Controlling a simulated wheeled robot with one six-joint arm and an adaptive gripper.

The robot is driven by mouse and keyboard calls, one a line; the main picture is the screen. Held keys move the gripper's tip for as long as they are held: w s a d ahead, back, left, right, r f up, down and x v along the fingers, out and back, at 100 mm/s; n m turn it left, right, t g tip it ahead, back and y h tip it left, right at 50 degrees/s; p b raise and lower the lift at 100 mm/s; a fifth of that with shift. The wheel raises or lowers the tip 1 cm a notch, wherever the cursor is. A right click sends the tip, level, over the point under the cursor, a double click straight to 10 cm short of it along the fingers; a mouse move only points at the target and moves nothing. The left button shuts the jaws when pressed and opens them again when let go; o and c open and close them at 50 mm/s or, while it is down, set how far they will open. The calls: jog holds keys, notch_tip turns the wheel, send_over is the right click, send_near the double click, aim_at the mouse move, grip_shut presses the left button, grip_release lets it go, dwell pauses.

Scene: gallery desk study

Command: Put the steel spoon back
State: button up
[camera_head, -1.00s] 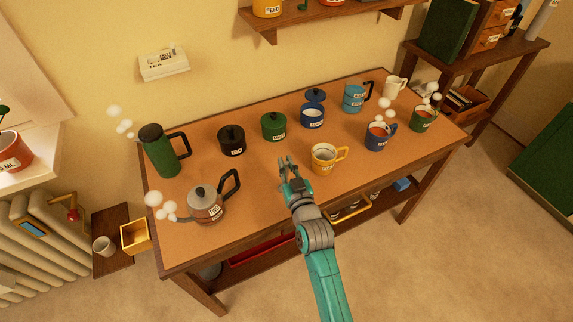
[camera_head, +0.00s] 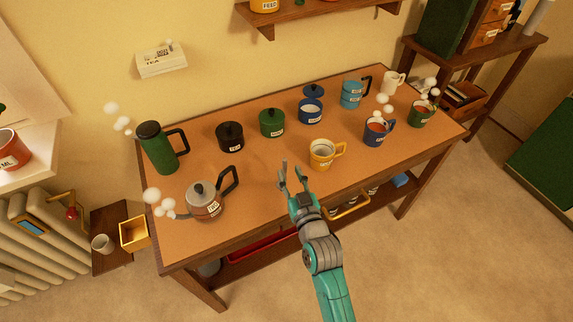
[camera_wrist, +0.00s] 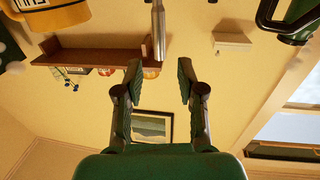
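My gripper (camera_head: 293,170) is over the front middle of the desk, left of the yellow mug (camera_head: 321,156). Its two fingers are spread in the wrist view (camera_wrist: 160,80), with nothing held between them. A narrow steel piece (camera_wrist: 158,35), which looks like part of the steel spoon, comes down from the top edge of the wrist view. Its lower end lies just past the gap between the fingertips; the rest is cut off. I cannot make out the spoon in the head view.
The desk (camera_head: 240,250) holds a grey kettle (camera_head: 206,204) and green flask (camera_head: 158,148) at left. Black (camera_head: 230,137) and green (camera_head: 272,122) lidded pots stand behind. Several mugs, including a dark blue one (camera_head: 377,133), stand at right.

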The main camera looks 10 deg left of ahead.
jog(key=v, duration=0.6)
jog(key=shift+s+d, duration=0.1)
jog(key=shift+s, duration=0.05)
jog(key=s+d+f+m+h, duration=0.2)
jog(key=s+d+f, duration=0.1)
jog(key=s+d, duration=0.6)
jog(key=s+d+f+m+h, duration=0.1)
jog(key=s+d+f+h, duration=0.15)
jog(key=s+d, duration=0.65)
jog(key=s+d+r+m+h, duration=0.1)
jog(key=s+r, duration=0.2)
jog(key=s, duration=0.7)
jog(key=s+d+r+m+g+h, duration=0.1)
jog(key=s+d+r+h, duration=0.1)
jog(key=s, duration=0.9)
jog(key=shift+r+g, duration=0.3)
jog(key=shift+r, duration=0.15)
jog(key=shift+s, duration=0.15)
